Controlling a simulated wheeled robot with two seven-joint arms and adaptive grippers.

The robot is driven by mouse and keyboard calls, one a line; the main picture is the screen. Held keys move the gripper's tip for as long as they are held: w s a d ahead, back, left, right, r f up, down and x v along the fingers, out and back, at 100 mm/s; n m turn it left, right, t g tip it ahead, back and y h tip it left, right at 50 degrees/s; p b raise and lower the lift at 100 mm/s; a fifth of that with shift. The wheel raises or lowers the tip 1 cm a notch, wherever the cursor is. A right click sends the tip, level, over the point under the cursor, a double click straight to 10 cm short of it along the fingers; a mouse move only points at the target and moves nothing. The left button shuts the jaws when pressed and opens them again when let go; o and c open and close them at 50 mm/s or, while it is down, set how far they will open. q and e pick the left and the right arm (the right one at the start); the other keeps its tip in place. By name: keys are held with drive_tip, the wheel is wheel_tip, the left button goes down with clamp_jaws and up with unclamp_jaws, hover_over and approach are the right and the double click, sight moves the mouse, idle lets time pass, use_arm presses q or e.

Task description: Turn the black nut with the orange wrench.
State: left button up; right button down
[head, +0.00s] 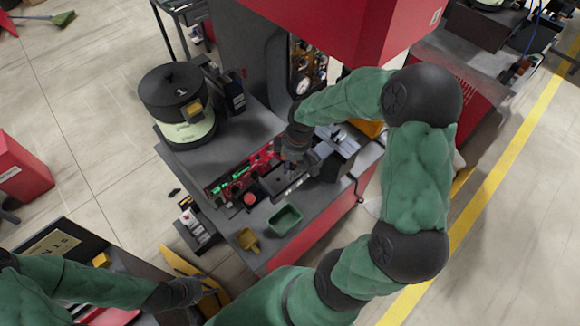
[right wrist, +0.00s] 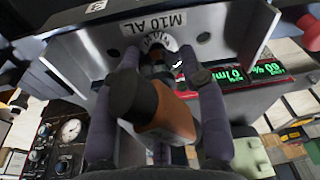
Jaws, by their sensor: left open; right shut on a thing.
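In the right wrist view, my right gripper (right wrist: 158,100) is shut on the orange wrench (right wrist: 172,118), with a finger on each side of its orange and black body. The wrench's far end points at a metal plate (right wrist: 218,45) marked "M10 AL". A dark part shows at that end, below a round white label. I cannot tell the black nut apart from the wrench head there. In the head view, my right gripper (head: 292,150) is over the machine's work area, and the wrench is too small to make out. My left gripper (head: 205,290) is open and empty at the lower left.
The machine bench (head: 240,135) carries a black bowl feeder (head: 173,90), a red panel with green displays (head: 238,178), a green tray (head: 285,219) and a yellow scoop (head: 247,239). A red housing (head: 340,25) overhangs the back.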

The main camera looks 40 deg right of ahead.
drive_tip(key=shift+r+p, duration=1.55)
drive_tip(key=shift+r, duration=0.85)
